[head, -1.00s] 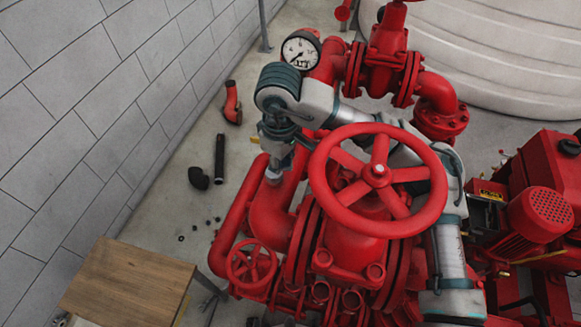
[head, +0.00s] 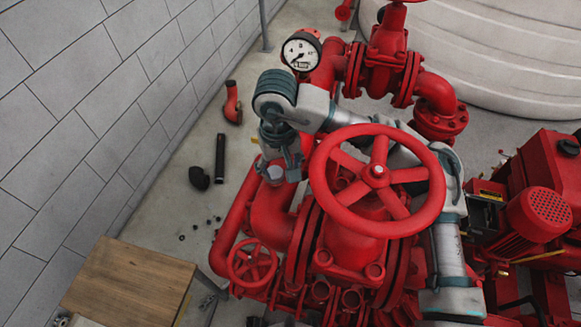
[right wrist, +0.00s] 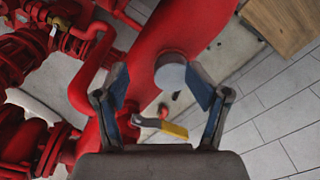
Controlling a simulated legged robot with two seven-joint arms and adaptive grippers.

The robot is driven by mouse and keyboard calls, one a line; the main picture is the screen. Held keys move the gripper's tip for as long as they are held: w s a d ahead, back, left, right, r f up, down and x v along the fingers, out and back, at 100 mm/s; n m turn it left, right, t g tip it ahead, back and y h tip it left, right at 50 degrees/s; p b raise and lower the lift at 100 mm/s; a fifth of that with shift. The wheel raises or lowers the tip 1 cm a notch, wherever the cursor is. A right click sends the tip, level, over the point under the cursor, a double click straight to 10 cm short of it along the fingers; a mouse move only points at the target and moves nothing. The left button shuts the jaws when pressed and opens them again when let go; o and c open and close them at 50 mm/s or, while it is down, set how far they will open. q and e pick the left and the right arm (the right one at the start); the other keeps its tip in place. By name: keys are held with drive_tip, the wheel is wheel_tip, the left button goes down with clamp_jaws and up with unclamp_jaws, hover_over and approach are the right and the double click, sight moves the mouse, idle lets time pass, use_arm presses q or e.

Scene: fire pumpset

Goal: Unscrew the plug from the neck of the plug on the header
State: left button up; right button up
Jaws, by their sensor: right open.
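The plug (head: 275,174) is a grey round cap on top of the red header pipe (head: 268,212) in the head view. In the right wrist view the plug (right wrist: 171,72) is a grey disc on the red pipe (right wrist: 190,30). My right gripper (head: 279,169) is open just over the plug, its fingers spread to either side of it. In the right wrist view the right gripper (right wrist: 159,86) shows blue-padded fingers with the plug between and beyond them; I cannot tell whether they touch it. My left gripper is not in view.
A large red handwheel (head: 377,174) stands close right of my right gripper. A pressure gauge (head: 301,51) is behind it. A wooden table (head: 130,283) is at lower left. Loose pipe pieces (head: 220,158) lie on the floor. A yellow-tipped lever (right wrist: 172,128) shows below the plug.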

drive_tip(key=m, duration=0.2)
drive_tip(key=f+m, duration=0.1)
drive_tip(key=shift+s+a+m, duration=0.1)
drive_tip(key=shift+a+m, duration=0.1)
drive_tip(key=shift+m, duration=0.2)
drive_tip(key=m, duration=0.2)
drive_tip(key=m+p, duration=0.1)
drive_tip(key=shift+a+r+m, duration=0.15)
drive_tip(key=shift+a+m, duration=0.1)
drive_tip(key=shift+m, duration=0.15)
drive_tip(key=m, duration=0.3)
drive_tip(key=shift+w+a, duration=0.2)
drive_tip(key=shift+w, duration=0.1)
drive_tip(key=m, duration=0.5)
drive_tip(key=shift+a+r+p, duration=0.15)
drive_tip(key=shift+a+p, duration=0.05)
drive_tip(key=shift+p, duration=0.1)
drive_tip(key=shift+d, duration=0.1)
drive_tip(key=shift+d, duration=0.25)
drive_tip(key=shift+w, duration=0.1)
